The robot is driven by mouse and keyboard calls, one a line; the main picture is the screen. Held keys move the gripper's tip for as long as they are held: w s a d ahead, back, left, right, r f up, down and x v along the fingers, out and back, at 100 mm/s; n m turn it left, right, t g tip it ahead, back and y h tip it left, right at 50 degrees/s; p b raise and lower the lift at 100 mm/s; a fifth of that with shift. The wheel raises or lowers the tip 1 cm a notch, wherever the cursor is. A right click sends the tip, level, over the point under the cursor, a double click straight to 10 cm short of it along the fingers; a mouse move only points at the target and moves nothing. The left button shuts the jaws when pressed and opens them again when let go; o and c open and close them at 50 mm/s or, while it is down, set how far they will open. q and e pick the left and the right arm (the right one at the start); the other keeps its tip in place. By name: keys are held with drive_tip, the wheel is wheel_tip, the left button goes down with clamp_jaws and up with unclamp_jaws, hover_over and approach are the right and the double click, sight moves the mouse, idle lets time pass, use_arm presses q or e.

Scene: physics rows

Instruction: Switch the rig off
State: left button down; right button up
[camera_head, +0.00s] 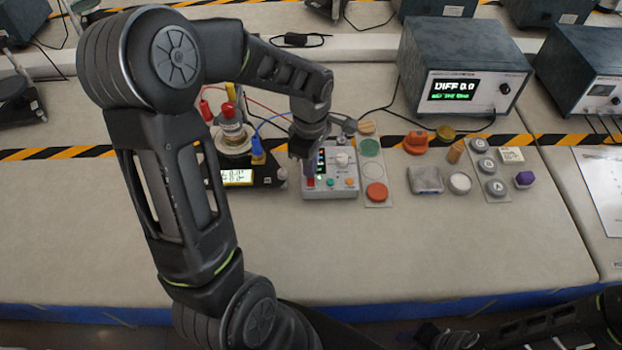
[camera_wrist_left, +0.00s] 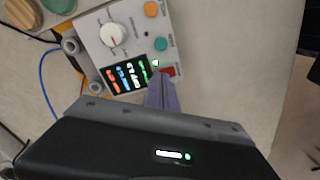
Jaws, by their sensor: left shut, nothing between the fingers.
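The rig's light grey control box (camera_head: 345,186) stands mid-table. It has a white knob (camera_wrist_left: 113,34), a lit panel of coloured marks (camera_wrist_left: 125,75), a teal button (camera_wrist_left: 160,44), an orange button (camera_wrist_left: 151,9) and a red switch (camera_wrist_left: 168,72). My left gripper (camera_head: 309,180) is shut and empty, pointing down at the box's front left corner. In the left wrist view its purple-grey fingertips (camera_wrist_left: 160,82) are right at the red switch and partly cover it; I cannot tell whether they touch it. My right arm shows dark at the lower right; its fingers are not clear.
Left of the box stands a coil device (camera_head: 232,135) with red and blue plugs and a lit readout (camera_head: 238,177). A meter box (camera_head: 462,75) behind reads "DIFF 0.0". Discs, weights and small blocks lie to the right. The table front is clear.

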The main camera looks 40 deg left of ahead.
use_arm(q)
drive_tip(key=shift+f+b, duration=0.35)
drive_tip(key=shift+f, duration=0.15)
drive_tip(key=shift+r, duration=0.2)
drive_tip(key=shift+r+p, duration=2.35)
drive_tip(key=shift+r, duration=1.05)
